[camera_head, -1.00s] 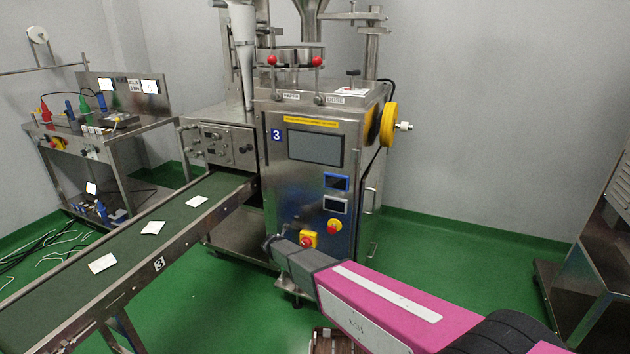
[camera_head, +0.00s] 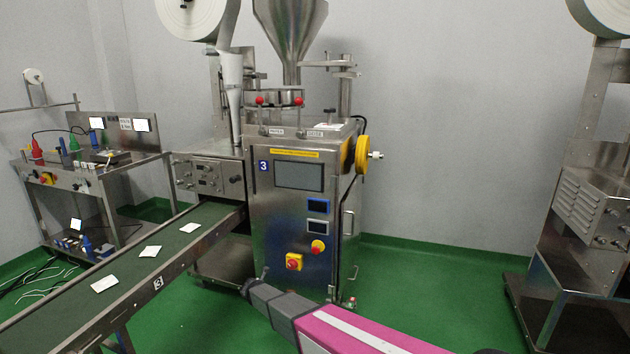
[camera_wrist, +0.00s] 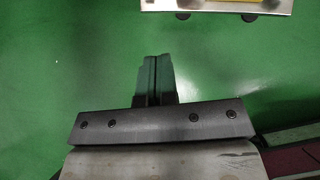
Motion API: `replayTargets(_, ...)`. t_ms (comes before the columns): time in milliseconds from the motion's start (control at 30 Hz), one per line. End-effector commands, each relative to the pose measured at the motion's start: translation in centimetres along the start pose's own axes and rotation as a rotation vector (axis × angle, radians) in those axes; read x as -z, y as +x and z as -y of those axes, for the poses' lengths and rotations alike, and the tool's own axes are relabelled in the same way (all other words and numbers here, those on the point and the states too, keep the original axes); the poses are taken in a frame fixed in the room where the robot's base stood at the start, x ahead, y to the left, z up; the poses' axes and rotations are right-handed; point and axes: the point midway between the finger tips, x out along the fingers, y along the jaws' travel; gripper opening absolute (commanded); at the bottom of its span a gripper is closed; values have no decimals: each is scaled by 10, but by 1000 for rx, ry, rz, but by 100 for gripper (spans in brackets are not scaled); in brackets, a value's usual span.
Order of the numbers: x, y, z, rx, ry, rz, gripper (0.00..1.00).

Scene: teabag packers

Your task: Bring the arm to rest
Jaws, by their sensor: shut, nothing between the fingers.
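My arm with a pink link reaches in from the lower right of the head view. Its grey end, my gripper (camera_head: 249,287), is in front of the lower part of the packing machine marked 3 (camera_head: 293,220). In the wrist view my gripper (camera_wrist: 154,62) points out over bare green floor (camera_wrist: 60,60), with its two fingers together and nothing between them. A metal edge with a yellow part (camera_wrist: 225,6) shows at the top right of the wrist view, apart from the fingers.
A conveyor (camera_head: 60,315) with several white teabags (camera_head: 150,251) runs out at the left. A steel bench (camera_head: 95,170) with instruments stands at the far left. Another machine (camera_head: 590,215) stands at the right. Green floor (camera_head: 440,270) lies open between the machines.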

Motion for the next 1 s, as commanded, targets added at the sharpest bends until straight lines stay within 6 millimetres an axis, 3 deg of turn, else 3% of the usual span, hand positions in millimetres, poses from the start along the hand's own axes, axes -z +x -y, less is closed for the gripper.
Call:
replayTargets(367,-16,-22,67,71,304,-44,0)
replayTargets(567,-24,-43,124,141,588,-77,0)
replayTargets(767,-30,-86,214,268,1050,-114,0)
replayTargets(1000,-17,-163,333,507,1784,-131,0)
